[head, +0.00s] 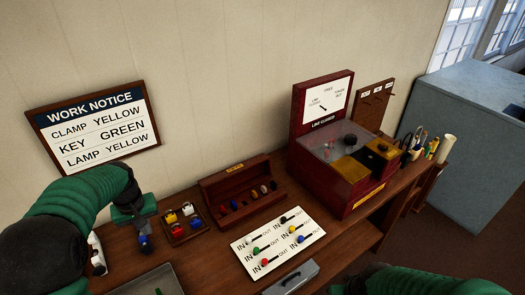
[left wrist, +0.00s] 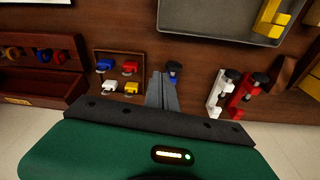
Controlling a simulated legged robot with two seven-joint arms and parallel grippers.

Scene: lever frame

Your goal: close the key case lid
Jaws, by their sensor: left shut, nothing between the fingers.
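The key case (head: 262,205) is a reddish-brown wooden box on the bench, right of the padlock tray in the head view. Its lid (head: 222,181), with a small yellow label, stands raised at the wall side, and a row of coloured pieces shows inside. The case also shows at the left edge of the left wrist view (left wrist: 45,84), partly cut off. My left gripper (head: 142,232) is shut and empty, left of the case and apart from it. Its fingers (left wrist: 163,88) are beside a small blue piece with a black knob (left wrist: 174,70). My right gripper is out of view.
A padlock tray (left wrist: 118,53) lies between my left gripper and the case. Red (left wrist: 243,97) and white (left wrist: 216,97) clamps stand on its other side. A grey tray (left wrist: 205,26), a white IN/OUT board (head: 270,245) and a red lockout box (head: 325,175) are nearby.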

